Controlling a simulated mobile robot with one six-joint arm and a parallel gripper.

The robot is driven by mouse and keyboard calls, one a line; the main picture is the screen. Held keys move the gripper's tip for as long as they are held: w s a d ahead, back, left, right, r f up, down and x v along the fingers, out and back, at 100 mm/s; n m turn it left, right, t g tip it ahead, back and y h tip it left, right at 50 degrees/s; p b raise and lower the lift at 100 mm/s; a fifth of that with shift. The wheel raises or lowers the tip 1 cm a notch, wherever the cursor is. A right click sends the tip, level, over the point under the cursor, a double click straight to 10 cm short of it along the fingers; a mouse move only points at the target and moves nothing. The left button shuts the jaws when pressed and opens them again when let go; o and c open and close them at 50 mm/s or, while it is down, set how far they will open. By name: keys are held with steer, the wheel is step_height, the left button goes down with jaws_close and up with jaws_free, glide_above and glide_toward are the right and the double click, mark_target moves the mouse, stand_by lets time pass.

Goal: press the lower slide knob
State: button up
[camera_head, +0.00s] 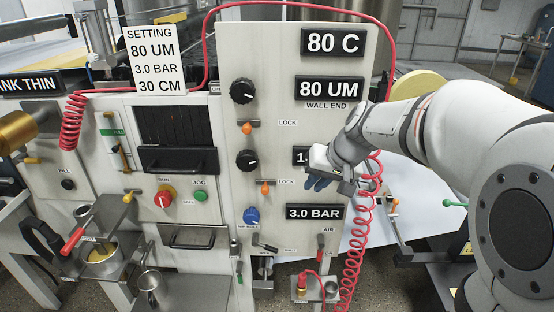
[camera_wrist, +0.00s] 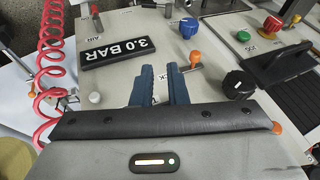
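The lower slide knob appears to be the small orange knob (camera_head: 265,188) by the lower LOCK label on the pale panel. In the wrist view the orange knob (camera_wrist: 195,58) stands just right of my fingertips, apart from them. My gripper (camera_head: 318,183) hangs in front of the panel, right of this knob and over the 1.x readout. In the wrist view my gripper's blue fingers (camera_wrist: 160,72) point at the panel with a narrow gap between them. Part of the LOCK label shows in that gap, and nothing is held.
An upper orange knob (camera_head: 247,128), black dials (camera_head: 243,91) and a blue dial (camera_head: 251,216) share the panel. The 3.0 BAR readout (camera_head: 314,212) is below my gripper. A red coiled hose (camera_head: 357,240) hangs close to my wrist.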

mark_target(265, 187)
steer(key=shift+t+y, duration=0.3)
steer(key=shift+y, duration=0.1)
steer(key=w, duration=0.5)
steer(key=shift+a+r, duration=0.25)
steer(key=shift+a, duration=0.15)
jaws_close()
steer(key=w+a+f, duration=0.1)
steer(key=a+f, duration=0.1)
steer(key=f, duration=0.1)
steer(key=w+a+f+p, duration=0.1)
steer(key=a+f, duration=0.2)
steer(key=w+a+f, duration=0.2)
steer(key=a+f, duration=0.1)
steer(key=shift+w, duration=0.1)
